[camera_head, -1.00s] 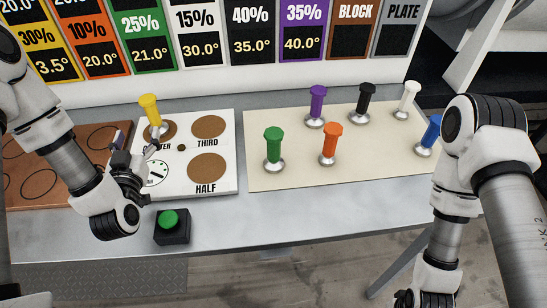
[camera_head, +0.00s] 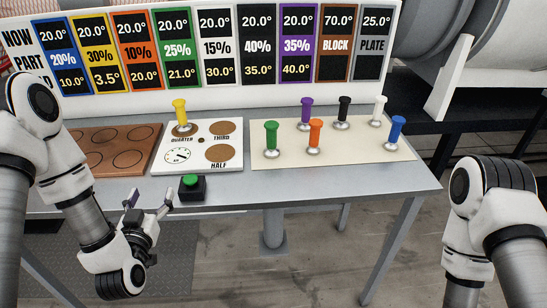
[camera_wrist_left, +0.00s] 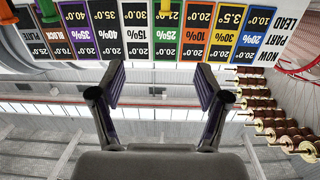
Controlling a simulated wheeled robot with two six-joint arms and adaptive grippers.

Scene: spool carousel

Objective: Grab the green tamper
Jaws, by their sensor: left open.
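The green tamper (camera_head: 271,138) stands upright on the cream mat (camera_head: 345,155), at its left front, with a silver base. My left gripper (camera_head: 148,200) is open and empty, in front of the table edge, left of and lower than the green tamper. Its two spread fingers (camera_wrist_left: 160,90) also show in the left wrist view with nothing between them. That view looks toward the sign board and ceiling, upside down. My right arm shows at the right of the head view, but its gripper is out of the picture.
Orange (camera_head: 315,135), purple (camera_head: 306,112), black (camera_head: 343,110), white (camera_head: 377,110) and blue (camera_head: 396,131) tampers share the mat. A yellow tamper (camera_head: 180,112) stands on the white board's (camera_head: 234,164) QUARTER spot. A green button box (camera_head: 192,188) sits at the front edge. A brown board (camera_head: 143,150) lies left.

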